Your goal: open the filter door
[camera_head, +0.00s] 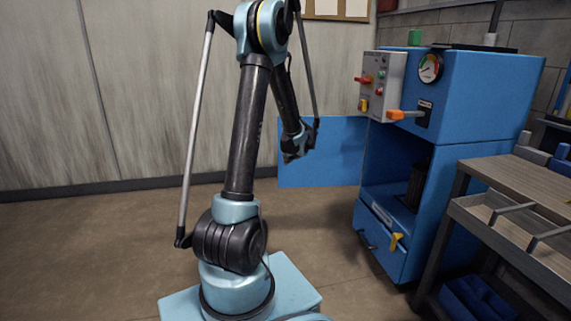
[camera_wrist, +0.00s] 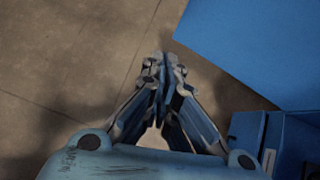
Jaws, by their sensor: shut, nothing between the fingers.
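The blue filter door (camera_head: 335,165) stands swung wide open to the left of the blue machine (camera_head: 470,95) in the head view. The cabinet opening behind it is exposed, with a dark cylinder (camera_head: 417,186) inside. My gripper (camera_head: 291,158) is by the door's outer left part and overlaps it in the head view; I cannot tell if they touch there. In the wrist view my gripper (camera_wrist: 162,62) has its fingertips together with nothing between them. The door (camera_wrist: 265,45) fills the upper right there, apart from the fingertips in the picture.
A grey control box (camera_head: 383,85) and an orange-tipped lever (camera_head: 404,115) stick out from the machine. A workbench (camera_head: 520,185) stands at right. Floor (camera_head: 90,250) at left is clear.

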